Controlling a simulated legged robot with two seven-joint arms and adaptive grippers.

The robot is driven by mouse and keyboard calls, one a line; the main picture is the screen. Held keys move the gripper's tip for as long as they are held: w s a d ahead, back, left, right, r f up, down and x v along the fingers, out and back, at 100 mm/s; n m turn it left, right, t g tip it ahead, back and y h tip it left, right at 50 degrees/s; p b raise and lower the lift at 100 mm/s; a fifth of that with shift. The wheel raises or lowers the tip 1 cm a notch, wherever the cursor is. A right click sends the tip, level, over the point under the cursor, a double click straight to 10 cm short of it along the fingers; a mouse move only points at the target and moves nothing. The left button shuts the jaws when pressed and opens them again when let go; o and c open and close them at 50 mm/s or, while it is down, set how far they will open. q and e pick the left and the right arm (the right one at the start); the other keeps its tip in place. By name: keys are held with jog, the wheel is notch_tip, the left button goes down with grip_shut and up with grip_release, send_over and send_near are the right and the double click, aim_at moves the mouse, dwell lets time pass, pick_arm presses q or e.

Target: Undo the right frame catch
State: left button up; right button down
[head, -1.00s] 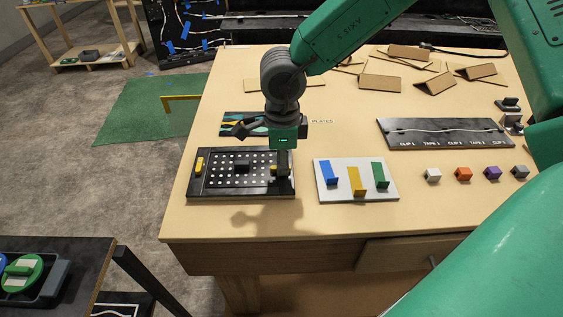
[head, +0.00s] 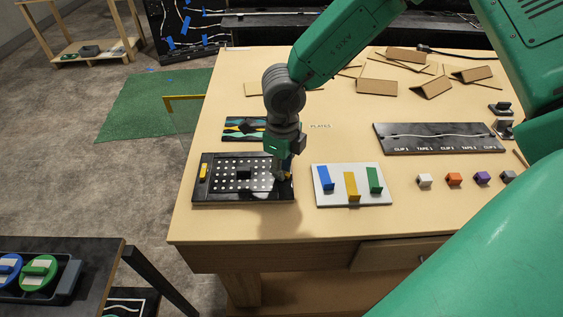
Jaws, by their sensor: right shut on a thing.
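The black LED console frame (head: 240,197) lies on the table, with a panel of white dots (head: 227,180) and a small black block near its middle. A yellow catch (head: 203,172) shows on its left side. My right gripper (head: 283,173) is down at the frame's right side and shut on the right frame catch (head: 287,174). The catch is mostly hidden by the fingers; a bit of yellow shows beside them. I cannot tell how far the catch is turned. My left gripper is not in view.
A white board (head: 335,199) with blue, yellow and green pieces stands just right of the console. A patterned plate (head: 240,128) lies behind it. Small coloured cubes (head: 453,179), a black cable board (head: 440,138) and cardboard pieces (head: 377,87) are farther right and back.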

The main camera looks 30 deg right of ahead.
jog(key=m+p, duration=0.1)
jog(key=m, duration=0.2)
jog(key=shift+w+d+r, duration=0.1)
jog(key=m, duration=0.2)
jog(key=shift+m+p, duration=0.3)
jog(key=m, duration=0.5)
jog(key=shift+d+m, duration=0.15)
jog(key=shift+m, duration=0.45)
jog(key=c, duration=1.6)
grip_release()
